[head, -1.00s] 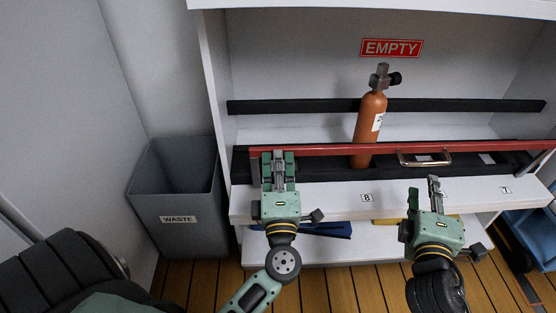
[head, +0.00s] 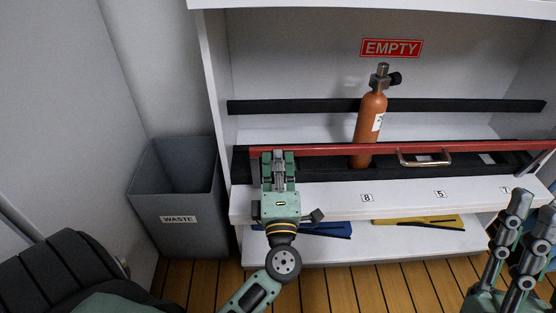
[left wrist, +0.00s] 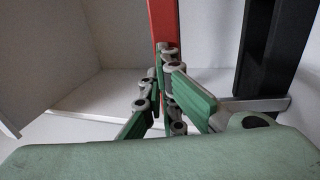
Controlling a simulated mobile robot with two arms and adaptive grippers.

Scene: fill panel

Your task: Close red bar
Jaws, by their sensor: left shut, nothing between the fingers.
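The long red bar (head: 340,151) runs level across the front of the shelf, in front of the orange cylinder (head: 371,115), with a metal handle (head: 426,158) just right of it. My left gripper (head: 278,156) is shut and empty at the bar's left end. In the left wrist view its fingers (left wrist: 167,60) are right at the red bar (left wrist: 164,22); I cannot tell whether they touch. My right gripper (head: 536,200) is at the lower right, away from the bar, its two fingers apart.
A grey waste bin (head: 175,200) stands left of the shelf. An EMPTY sign (head: 391,48) is on the back wall. Blue (head: 318,230) and yellow (head: 420,222) items lie on the lower shelf. The floor in front is clear.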

